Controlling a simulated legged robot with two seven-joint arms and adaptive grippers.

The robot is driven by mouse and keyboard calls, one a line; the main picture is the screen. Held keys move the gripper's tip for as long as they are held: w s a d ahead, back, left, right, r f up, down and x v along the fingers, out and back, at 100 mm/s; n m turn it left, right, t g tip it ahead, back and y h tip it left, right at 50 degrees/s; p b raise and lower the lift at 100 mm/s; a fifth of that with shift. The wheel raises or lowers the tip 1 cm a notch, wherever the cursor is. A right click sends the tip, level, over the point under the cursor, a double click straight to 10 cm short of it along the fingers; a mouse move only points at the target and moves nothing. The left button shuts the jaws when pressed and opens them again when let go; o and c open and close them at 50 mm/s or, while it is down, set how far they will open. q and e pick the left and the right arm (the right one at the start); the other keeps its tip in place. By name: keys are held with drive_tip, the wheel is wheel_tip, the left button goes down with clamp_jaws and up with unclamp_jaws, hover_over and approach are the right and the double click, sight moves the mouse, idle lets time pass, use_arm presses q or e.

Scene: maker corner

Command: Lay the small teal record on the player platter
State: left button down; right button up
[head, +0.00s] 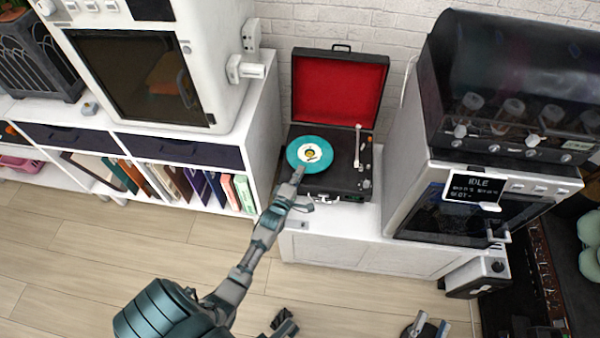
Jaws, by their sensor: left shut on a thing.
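The small teal record (297,142) has a white and yellow label and appears over the left part of the open record player (334,186), where the platter is. The record hides the platter, and I cannot tell whether it touches it or hovers above. My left gripper (298,176) is shut on the near edge of the record. The tonearm (358,147) stands at the right side of the deck, clear of the record. My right gripper (427,326) shows only in part at the bottom edge, low and away from the player; its jaw state is unclear.
The player's red-lined lid (337,90) stands open behind the deck. A white cabinet (330,246) bears the player. A machine with an IDLE screen (474,190) stands close on the right. A shelf with record sleeves (190,187) and a white machine (219,60) are on the left.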

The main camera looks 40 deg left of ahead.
use_arm(q)
drive_tip(key=shift+f, duration=0.45)
idle(0.3)
drive_tip(key=c, duration=1.2)
unclamp_jaws()
drive_tip(key=shift+c, duration=0.2)
drive_tip(key=shift+s, duration=0.1)
drive_tip(key=shift+s+d+f, duration=0.1)
drive_tip(key=shift+s+d, duration=0.05)
drive_tip(key=shift+s, duration=0.2)
drive_tip(key=v, duration=1.1)
